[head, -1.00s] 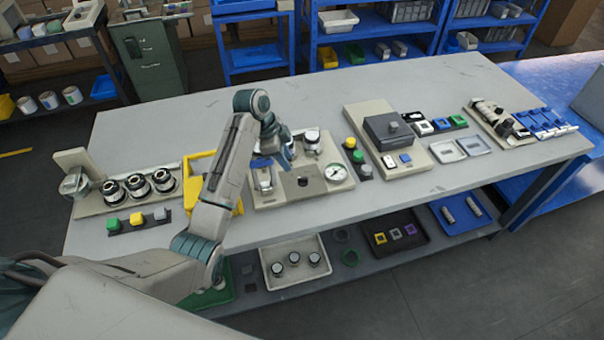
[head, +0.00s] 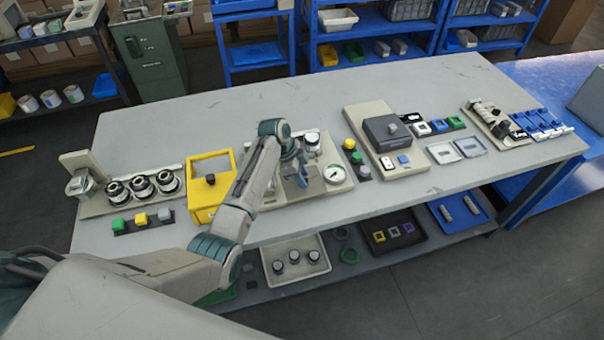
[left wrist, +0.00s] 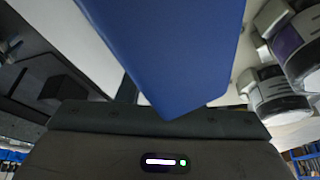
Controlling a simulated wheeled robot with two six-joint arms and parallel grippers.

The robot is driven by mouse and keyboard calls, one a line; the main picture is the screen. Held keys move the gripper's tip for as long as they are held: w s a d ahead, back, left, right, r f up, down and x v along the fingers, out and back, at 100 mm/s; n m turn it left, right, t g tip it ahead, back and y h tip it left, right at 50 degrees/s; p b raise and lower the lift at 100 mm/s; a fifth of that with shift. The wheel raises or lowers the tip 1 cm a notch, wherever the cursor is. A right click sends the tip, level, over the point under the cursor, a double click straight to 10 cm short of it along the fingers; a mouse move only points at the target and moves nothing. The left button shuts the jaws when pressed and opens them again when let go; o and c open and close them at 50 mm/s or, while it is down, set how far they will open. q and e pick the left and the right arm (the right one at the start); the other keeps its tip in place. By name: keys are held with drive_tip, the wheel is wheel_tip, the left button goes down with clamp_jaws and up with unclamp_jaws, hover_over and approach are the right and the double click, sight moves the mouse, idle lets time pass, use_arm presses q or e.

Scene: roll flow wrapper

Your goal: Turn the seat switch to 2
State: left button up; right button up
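My left gripper (head: 300,172) is low over the middle station's beige base (head: 325,187). It covers the spot where a dark square part showed earlier. I cannot make out a switch marked as the seat switch or its setting. A round gauge (head: 335,174) is just right of the gripper, and a silver-topped cylinder (head: 312,140) stands behind it. In the left wrist view a large blue part (left wrist: 175,50) fills the middle, close to the gripper body. The fingertips do not show clearly, and I cannot tell whether they touch anything. My right gripper is not in view.
A yellow frame (head: 207,200) stands left of my forearm. A strip of coloured blocks (head: 357,158) lies right of the gauge. A dark grey box (head: 387,134) sits on another base further right. The back of the table (head: 300,92) is clear.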

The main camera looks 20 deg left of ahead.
use_arm(q)
clamp_jaws()
drive_tip(key=shift+m, duration=0.4)
drive_tip(key=m+g+b, duration=0.1)
drive_tip(key=m, duration=0.1)
drive_tip(key=shift+w+m, duration=0.1)
drive_tip(key=shift+m, duration=0.2)
drive_tip(key=shift+m+g+b, duration=0.6)
drive_tip(key=shift+m+g, duration=0.1)
drive_tip(key=shift+m, duration=0.9)
unclamp_jaws()
